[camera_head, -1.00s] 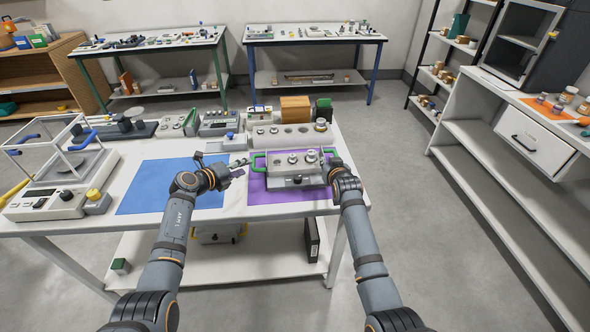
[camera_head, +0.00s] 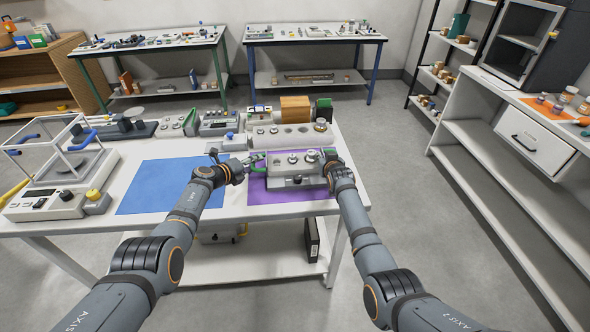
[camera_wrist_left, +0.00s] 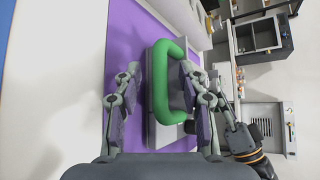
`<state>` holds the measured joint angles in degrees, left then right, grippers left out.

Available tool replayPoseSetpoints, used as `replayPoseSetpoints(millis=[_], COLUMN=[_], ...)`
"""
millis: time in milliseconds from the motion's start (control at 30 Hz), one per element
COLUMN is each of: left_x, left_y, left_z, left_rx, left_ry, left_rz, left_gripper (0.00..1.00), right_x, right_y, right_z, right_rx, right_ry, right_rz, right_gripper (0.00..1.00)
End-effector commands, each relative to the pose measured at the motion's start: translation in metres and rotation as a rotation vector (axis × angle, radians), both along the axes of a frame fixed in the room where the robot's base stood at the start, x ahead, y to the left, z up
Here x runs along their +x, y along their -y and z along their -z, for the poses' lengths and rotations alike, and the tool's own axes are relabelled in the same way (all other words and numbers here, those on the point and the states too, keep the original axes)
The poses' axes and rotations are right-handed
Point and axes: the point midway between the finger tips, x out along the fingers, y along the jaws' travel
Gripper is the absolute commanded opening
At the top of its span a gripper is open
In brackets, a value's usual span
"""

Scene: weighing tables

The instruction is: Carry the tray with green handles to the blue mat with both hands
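The grey tray (camera_head: 297,183) sits on the purple mat (camera_head: 262,198), with metal weights on top. Its left green handle (camera_head: 257,170) also shows in the left wrist view (camera_wrist_left: 159,100). My left gripper (camera_head: 249,163) is open at that handle. In the left wrist view its fingers (camera_wrist_left: 156,82) stand apart, one on each side of the handle, with visible gaps. My right gripper (camera_head: 332,160) is at the tray's right end; its fingers and the right handle are largely hidden. The blue mat (camera_head: 160,187) lies bare to the left.
A balance with a glass case (camera_head: 58,165) stands left of the blue mat. Behind the tray are a long grey weight block (camera_head: 285,137), an orange-brown box (camera_head: 295,108) and small instruments. The white table's (camera_head: 130,216) front edge is close to both mats.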

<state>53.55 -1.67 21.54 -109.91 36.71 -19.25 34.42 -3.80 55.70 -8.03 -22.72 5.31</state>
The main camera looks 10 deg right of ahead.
Motion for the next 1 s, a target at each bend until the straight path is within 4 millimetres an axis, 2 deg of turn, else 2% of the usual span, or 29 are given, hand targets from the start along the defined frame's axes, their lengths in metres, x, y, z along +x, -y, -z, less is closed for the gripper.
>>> replayPoseSetpoints(millis=[33,100,300,767,1000], left_x=[0.0,0.0,0.0,0.001,0.001], left_y=[0.0,0.0,0.0,0.0,0.0], left_z=[0.0,0.0,0.0,-0.004,-0.025], left_rx=[0.0,0.0,0.0,-0.001,-0.001], left_ry=[0.0,0.0,0.0,0.003,0.003], left_rz=[0.0,0.0,0.0,0.0,-0.001], left_gripper=[0.36,0.26,0.0,0.0,0.0], right_x=[0.0,0.0,0.0,0.001,0.001], right_y=[0.0,0.0,0.0,0.0,0.0], right_z=[0.0,0.0,0.0,-0.005,-0.026], right_rx=[0.0,0.0,0.0,0.0,0.0], right_ry=[0.0,0.0,-0.001,0.005,0.005], right_rz=[0.0,0.0,0.0,0.0,0.0], right_gripper=[0.11,0.01,0.0,0.0,0.0])
